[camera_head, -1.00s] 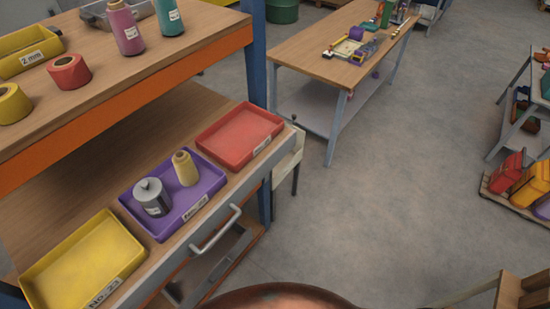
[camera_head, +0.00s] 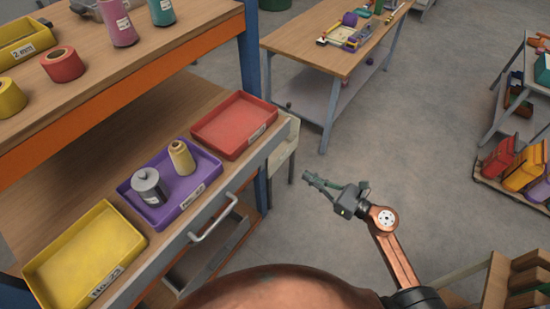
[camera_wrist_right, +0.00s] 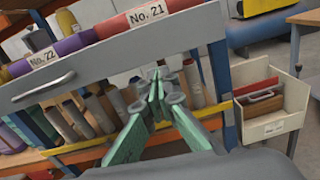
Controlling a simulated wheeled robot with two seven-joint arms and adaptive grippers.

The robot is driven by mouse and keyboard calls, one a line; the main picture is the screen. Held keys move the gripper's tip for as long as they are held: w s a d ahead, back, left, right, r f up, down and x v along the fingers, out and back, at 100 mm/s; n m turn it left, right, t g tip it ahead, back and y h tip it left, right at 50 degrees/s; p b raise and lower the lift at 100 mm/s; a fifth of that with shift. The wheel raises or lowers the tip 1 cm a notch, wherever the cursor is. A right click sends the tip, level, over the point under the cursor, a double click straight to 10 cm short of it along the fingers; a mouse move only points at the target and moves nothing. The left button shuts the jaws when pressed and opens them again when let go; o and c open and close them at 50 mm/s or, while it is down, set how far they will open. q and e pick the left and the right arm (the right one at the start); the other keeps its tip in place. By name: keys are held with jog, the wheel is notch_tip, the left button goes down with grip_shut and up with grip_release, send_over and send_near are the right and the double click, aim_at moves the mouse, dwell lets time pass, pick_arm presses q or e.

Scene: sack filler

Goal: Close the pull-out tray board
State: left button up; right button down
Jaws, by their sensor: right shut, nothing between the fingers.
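The pull-out tray board (camera_head: 262,162) has a grey front with a bar handle (camera_head: 214,221) and sticks out from the shelf unit. It carries a yellow tray (camera_head: 82,262), a purple tray (camera_head: 202,190) with a grey canister (camera_head: 148,187) and a yellow cone (camera_head: 181,157), and a red tray (camera_head: 233,125). My right gripper (camera_head: 306,178) is shut and empty, in the air to the right of the board front, apart from it. In the right wrist view its fingers (camera_wrist_right: 157,75) point towards the board's grey front (camera_wrist_right: 120,59) and the shelves below. My left gripper is out of view.
The orange-edged upper shelf (camera_head: 130,95) overhangs the board's inner side. A pale bin (camera_wrist_right: 275,117) hangs at the unit's right end. A wooden table (camera_head: 310,45) stands behind, and colourful cases (camera_head: 520,168) stand right. The floor between is open.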

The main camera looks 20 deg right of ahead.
jog(key=n, duration=0.1)
jog(key=p, duration=0.2)
send_near(266, 154)
jog(key=p+x, duration=0.2)
jog(key=x, duration=0.4)
jog(key=shift+w+a, duration=0.15)
jog(key=shift+w, duration=0.15)
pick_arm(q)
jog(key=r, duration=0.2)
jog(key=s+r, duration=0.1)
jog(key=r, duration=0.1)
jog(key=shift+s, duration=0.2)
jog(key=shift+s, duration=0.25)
pick_arm(e)
jog(key=shift+w, duration=0.1)
